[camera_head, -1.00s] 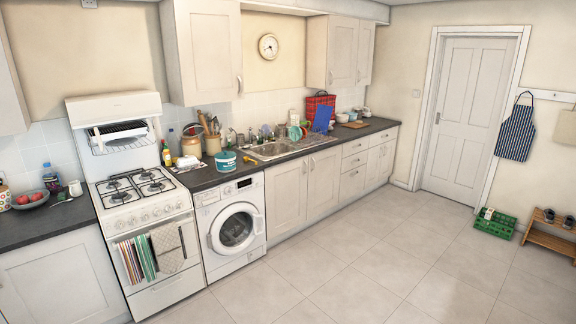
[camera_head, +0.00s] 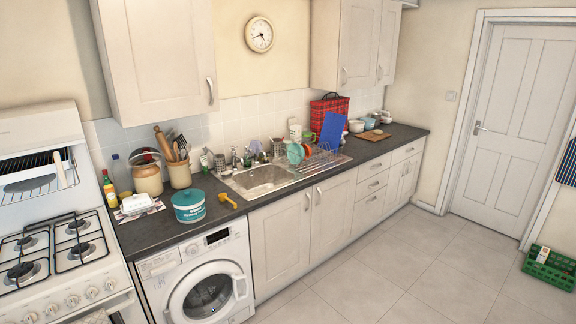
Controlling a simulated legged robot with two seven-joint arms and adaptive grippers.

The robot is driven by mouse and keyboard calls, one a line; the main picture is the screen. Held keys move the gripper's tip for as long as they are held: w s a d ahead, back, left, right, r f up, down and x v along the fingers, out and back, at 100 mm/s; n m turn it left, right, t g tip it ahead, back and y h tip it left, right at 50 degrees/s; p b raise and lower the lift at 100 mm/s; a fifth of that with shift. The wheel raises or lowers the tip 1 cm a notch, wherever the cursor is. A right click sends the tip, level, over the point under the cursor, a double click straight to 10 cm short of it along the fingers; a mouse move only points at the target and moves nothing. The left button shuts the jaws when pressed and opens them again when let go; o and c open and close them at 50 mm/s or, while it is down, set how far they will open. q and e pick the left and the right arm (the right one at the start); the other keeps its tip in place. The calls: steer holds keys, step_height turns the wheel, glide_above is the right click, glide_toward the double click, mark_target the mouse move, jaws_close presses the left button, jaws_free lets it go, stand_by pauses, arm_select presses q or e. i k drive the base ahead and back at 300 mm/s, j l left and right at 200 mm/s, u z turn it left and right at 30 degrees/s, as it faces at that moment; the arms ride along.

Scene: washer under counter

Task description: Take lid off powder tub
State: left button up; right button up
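The powder tub (camera_head: 189,209) is a round teal tub with pale lettering. It stands upright on the dark counter above the washing machine, left of the sink. Its lid (camera_head: 188,196) is teal and sits on top of the tub. Neither of my grippers is in view.
The washing machine (camera_head: 205,290) is under the counter below the tub. A white item on paper (camera_head: 138,204) and utensil jars (camera_head: 179,173) stand left of and behind the tub. The sink (camera_head: 262,179) is to the right. The floor (camera_head: 400,270) in front is clear.

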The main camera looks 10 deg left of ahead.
mark_target(188, 197)
steer(key=i+u, duration=0.2)
steer(key=i, duration=0.25)
steer(key=i+l+u, duration=0.25)
steer(key=i, duration=0.15)
steer(key=i+l+u, duration=0.2)
steer(key=i, duration=0.2)
steer(key=i+l+u, duration=0.25)
steer(key=i, duration=0.15)
